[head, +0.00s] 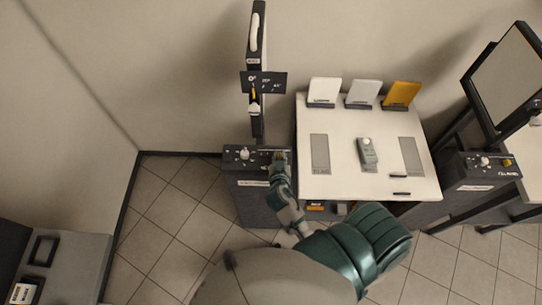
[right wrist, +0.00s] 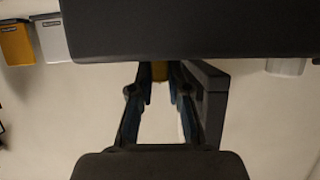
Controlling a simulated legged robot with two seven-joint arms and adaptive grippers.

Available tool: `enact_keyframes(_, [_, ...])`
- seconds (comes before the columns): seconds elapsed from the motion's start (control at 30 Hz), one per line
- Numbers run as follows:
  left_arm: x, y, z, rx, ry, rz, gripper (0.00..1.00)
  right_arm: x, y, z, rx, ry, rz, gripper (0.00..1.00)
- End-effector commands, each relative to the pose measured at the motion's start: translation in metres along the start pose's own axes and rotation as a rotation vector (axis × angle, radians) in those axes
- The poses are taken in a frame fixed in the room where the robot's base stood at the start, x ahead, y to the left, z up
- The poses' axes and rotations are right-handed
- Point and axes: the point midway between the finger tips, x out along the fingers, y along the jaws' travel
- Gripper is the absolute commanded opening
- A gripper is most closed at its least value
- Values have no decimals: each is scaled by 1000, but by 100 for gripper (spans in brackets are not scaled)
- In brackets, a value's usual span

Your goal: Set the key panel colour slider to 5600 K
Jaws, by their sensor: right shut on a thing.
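A dark control box (head: 258,154) stands left of the white table, with a white knob (head: 244,153) on its left part. I take it as the key panel; its label is too small to read. My right gripper (head: 279,159) is at the right part of its top, covering most of the slider there. In the right wrist view the fingers (right wrist: 159,76) are shut on a small yellow piece (right wrist: 159,70), which looks like the slider's knob. The scale and the slider's setting cannot be read. My left gripper is not in view.
The white table (head: 330,185) holds a grey handheld device (head: 367,152) and white, grey and yellow cards (head: 401,95). A similar box (head: 482,165) with a white knob and a yellow slider stands at the right. A dark upright fixture (head: 256,110) rises behind the left box.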

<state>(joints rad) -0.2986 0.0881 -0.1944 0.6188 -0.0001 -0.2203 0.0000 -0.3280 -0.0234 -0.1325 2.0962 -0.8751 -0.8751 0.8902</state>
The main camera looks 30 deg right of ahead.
Motion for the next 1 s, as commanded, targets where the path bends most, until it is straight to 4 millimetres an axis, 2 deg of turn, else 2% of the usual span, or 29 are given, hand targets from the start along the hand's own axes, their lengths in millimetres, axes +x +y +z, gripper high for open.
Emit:
enact_keyframes(0.03, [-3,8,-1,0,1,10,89,1,13,-3,-1,4,9,0])
enact_keyframes(0.1, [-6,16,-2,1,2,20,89,1,24,-3,-4,6,9,0])
enact_keyframes(0.23, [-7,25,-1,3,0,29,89,0,31,-4,-9,9,13,0])
enact_keyframes(0.37, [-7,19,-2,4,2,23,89,-1,32,-3,-12,11,15,0])
enact_keyframes(0.5, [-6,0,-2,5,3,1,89,-1,34,-3,-9,11,12,0])
enact_keyframes(0.53, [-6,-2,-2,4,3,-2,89,0,34,-3,-8,10,11,23])
enact_keyframes(0.6, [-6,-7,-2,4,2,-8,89,0,34,-3,-7,10,9,41])
enact_keyframes(0.77, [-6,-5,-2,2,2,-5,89,-1,33,-3,-6,9,8,42])
enact_keyframes(0.93, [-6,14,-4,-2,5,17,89,-4,28,-3,-9,11,7,42])
enact_keyframes(1.0, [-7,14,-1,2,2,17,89,-5,28,-3,-9,11,7,42])
